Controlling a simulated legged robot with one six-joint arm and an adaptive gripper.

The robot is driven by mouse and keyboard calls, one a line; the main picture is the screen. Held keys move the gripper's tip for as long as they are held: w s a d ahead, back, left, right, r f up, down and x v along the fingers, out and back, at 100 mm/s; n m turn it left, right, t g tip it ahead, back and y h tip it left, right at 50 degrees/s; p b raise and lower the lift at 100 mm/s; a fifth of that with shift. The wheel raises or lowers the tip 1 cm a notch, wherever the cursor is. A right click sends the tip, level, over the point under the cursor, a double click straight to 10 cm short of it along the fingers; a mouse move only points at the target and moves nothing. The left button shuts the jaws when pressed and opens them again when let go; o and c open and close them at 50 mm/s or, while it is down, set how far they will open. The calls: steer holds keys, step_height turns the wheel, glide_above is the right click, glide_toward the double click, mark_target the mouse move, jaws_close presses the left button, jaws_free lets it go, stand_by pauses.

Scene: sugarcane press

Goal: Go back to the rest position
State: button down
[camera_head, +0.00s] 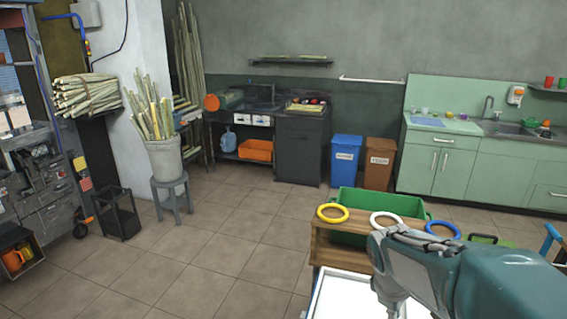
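My arm comes in from the lower right, with a teal link and a grey end. My gripper (398,278) is at this grey end, above a white tray-like surface (345,297) and in front of a wooden stand (322,247). Its fingers are not clearly seen, so I cannot tell if it is open or shut. No held object shows. A yellow ring (333,213), a white ring (386,219) and a blue ring (443,230) are at the stand. My arm hides part of the stand.
A green crate (380,203) is behind the rings. Blue (346,155) and brown (379,163) bins stand at the back wall, beside a green sink counter (437,164). A cane bucket (165,160) sits on a stool (171,193) at left. The tiled floor (215,240) between is clear.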

steer(key=s+a+r+m+t+y, duration=0.1)
steer(key=s+a+r+m+t, duration=0.1)
steer(key=s, duration=0.5)
steer(key=s+a+r+m+t+y, duration=0.1)
steer(key=s+a+r+m+t, duration=0.1)
steer(key=s+a+r+m, duration=0.3)
steer(key=shift+s+r+m+y, duration=0.4)
steer(key=shift+s+m, duration=0.4)
steer(key=shift+s, duration=0.3)
steer(key=shift+s, duration=0.1)
